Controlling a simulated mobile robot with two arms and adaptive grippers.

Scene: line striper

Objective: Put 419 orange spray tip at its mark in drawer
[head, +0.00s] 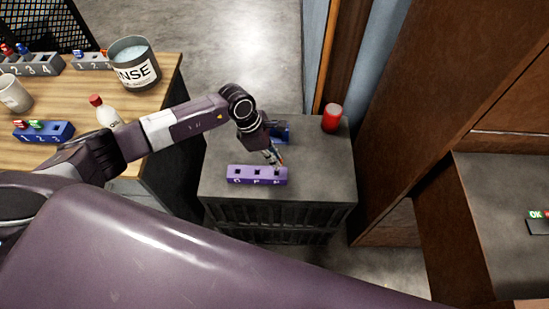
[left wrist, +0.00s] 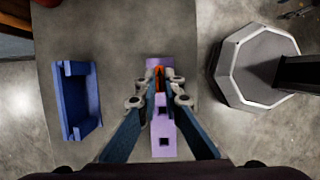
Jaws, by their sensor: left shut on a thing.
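My left gripper (head: 279,160) points down over the purple block (head: 240,180) on top of the grey cabinet (head: 330,178). In the left wrist view, the gripper (left wrist: 160,80) is shut on a slim orange spray tip (left wrist: 158,82). The tip is over the far end of the purple block (left wrist: 163,128); I cannot tell whether it is in a hole. Empty square holes show at the block's near end. The fingers hide part of the tip, and any number on it is not readable. No open drawer shows. My right gripper is not in view.
A blue open holder (head: 284,133) stands behind the gripper, with a red cylinder (head: 332,118) to its right. The wooden table (head: 165,95) at left holds a RINSE bucket (head: 135,65), a white bottle (head: 106,114) and a blue numbered block (head: 45,131).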

